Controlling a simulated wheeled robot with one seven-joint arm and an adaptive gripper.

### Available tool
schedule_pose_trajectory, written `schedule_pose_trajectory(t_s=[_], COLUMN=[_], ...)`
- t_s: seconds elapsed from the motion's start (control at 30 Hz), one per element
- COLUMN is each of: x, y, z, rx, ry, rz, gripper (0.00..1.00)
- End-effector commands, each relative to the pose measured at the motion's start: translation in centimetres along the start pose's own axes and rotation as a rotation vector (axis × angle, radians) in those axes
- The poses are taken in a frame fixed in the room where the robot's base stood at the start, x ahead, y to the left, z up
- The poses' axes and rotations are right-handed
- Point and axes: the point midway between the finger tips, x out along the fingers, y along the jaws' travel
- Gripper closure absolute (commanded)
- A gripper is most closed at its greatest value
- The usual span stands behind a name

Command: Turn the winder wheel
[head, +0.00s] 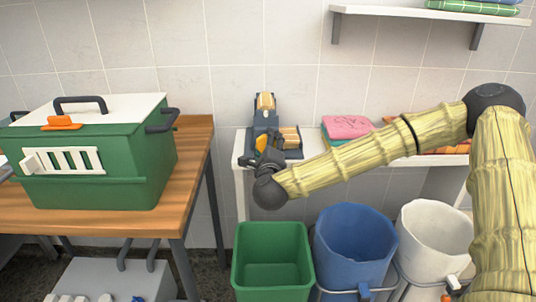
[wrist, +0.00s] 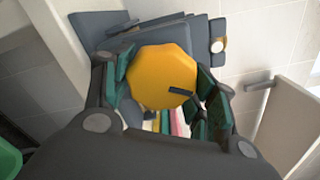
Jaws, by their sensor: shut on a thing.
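The winder (head: 265,118) is a dark grey-blue device with tan rolls, standing on the white shelf by the wall. Its yellow, many-sided wheel (wrist: 160,72) fills the middle of the wrist view, with a small dark bar low on its face. In the head view only a small yellow part of the wheel (head: 261,142) shows behind my gripper. My gripper (wrist: 163,84) has its green-padded fingers on the left and right sides of the wheel and is shut on it. The winder's grey body (wrist: 140,42) shows behind the wheel.
A green kennel (head: 100,160) with a white lid stands on the wooden table (head: 195,160). Green (head: 272,240), blue (head: 352,275) and white (head: 425,270) bins stand below the shelf. Folded towels (head: 347,127) lie right of the winder, partly behind my arm. A wall shelf (head: 400,12) is above.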

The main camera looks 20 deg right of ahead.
Motion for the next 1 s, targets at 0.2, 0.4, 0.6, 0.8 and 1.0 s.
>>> schedule_pose_trajectory(t_s=[0.2, 0.4, 0.6, 0.8, 1.0], x=[0.02, 0.02, 0.02, 0.01, 0.00], y=[0.69, 0.77, 0.78, 0.76, 0.67], z=[-0.50, -0.41, -0.33, -0.21, -0.09], rx=[0.205, 0.382, 0.527, 0.625, 0.677], ry=[0.003, 0.004, 0.004, 0.005, 0.004], rz=[0.000, 0.000, 0.000, 0.001, 0.001], gripper=[0.66, 0.66, 0.66, 0.66, 0.66])
